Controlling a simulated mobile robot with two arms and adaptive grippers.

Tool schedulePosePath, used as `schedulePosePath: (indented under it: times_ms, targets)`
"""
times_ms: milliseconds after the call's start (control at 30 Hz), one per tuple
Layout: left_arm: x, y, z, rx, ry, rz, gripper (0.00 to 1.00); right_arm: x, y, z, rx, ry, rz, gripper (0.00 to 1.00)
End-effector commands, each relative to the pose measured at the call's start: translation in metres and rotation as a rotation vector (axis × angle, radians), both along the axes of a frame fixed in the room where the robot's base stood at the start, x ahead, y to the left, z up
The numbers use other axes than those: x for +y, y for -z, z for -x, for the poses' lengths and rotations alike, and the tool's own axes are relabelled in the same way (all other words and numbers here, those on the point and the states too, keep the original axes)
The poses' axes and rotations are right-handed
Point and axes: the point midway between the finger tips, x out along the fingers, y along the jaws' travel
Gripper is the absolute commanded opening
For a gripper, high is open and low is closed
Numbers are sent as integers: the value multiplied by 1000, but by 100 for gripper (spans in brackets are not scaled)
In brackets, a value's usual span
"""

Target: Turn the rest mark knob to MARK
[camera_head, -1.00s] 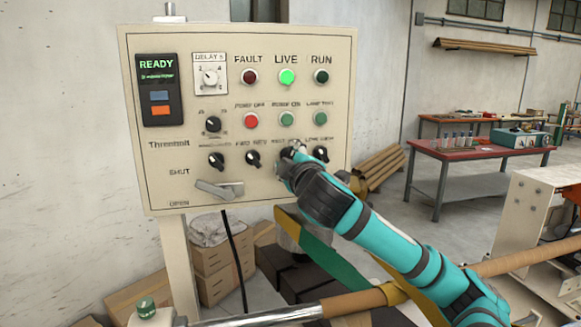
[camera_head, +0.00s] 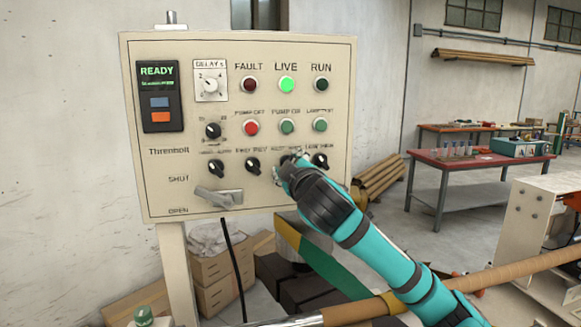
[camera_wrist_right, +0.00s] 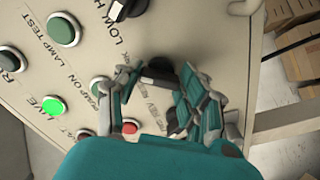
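The rest mark knob is a black rotary knob in the bottom row of the cream control panel (camera_head: 145,190). In the head view it is largely hidden behind my right gripper (camera_head: 285,168). In the right wrist view a black knob (camera_wrist_right: 157,74) sits between the spread fingers of my right gripper (camera_wrist_right: 160,88), one finger on each side. A narrow gap seems to show beside the knob, so the fingers look open around it; contact is hard to judge. The knob's pointer direction cannot be read. My left gripper is in neither view.
Push buttons, including the red one (camera_head: 251,128), sit above. A grey lever (camera_head: 218,196) is at lower left. A brown roll (camera_head: 500,275) crosses below.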

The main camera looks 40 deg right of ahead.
Motion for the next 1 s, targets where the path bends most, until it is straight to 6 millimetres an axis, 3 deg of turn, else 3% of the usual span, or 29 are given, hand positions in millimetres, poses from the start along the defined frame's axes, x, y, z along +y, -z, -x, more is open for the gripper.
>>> schedulePosePath:
  times_ms: [33,167,467,800,1000]
  targets:
    - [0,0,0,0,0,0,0,0,0,0,1,0,-1,48]
    - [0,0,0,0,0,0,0,0,0,0,1,-1,0,63]
    - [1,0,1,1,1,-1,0,2,0,2,0,-1,2,63]
    - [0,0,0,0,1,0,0,26,1,47,1,-2,3,63]
    - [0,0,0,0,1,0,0,35,1,64,2,-1,1,63]
